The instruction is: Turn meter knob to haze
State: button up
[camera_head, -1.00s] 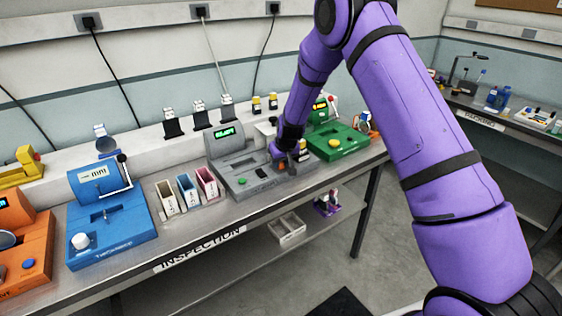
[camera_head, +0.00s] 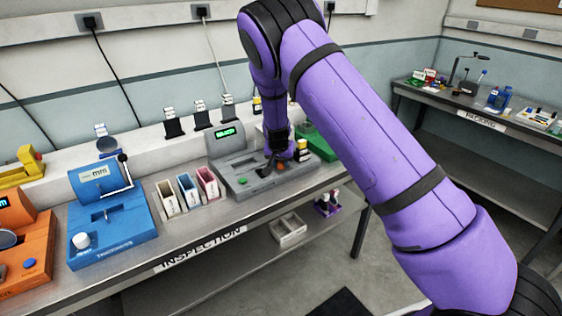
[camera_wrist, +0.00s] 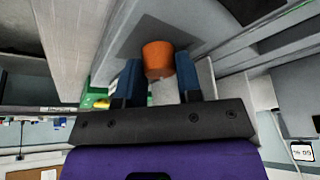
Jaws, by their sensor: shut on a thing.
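The grey meter (camera_head: 240,180) stands on the inspection bench with a green-lit display (camera_head: 229,134) whose text is too small to read surely. Its orange knob (camera_wrist: 158,60) shows in the wrist view between the two blue fingers of my gripper (camera_wrist: 158,74). The fingers are shut on the knob, one on each side. In the head view my gripper (camera_head: 277,158) is at the right part of the meter, and the knob is mostly hidden there. I cannot read any markings around the knob.
A green device (camera_head: 318,143) stands close on the right, partly behind my arm. Small bins (camera_head: 207,184) and a blue device (camera_head: 110,220) stand to the left.

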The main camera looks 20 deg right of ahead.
dwell(0.4)
jog(key=o, duration=0.9)
jog(key=v, duration=1)
jog(key=shift+s+a+r, duration=0.15)
jog(key=shift+r, duration=0.2)
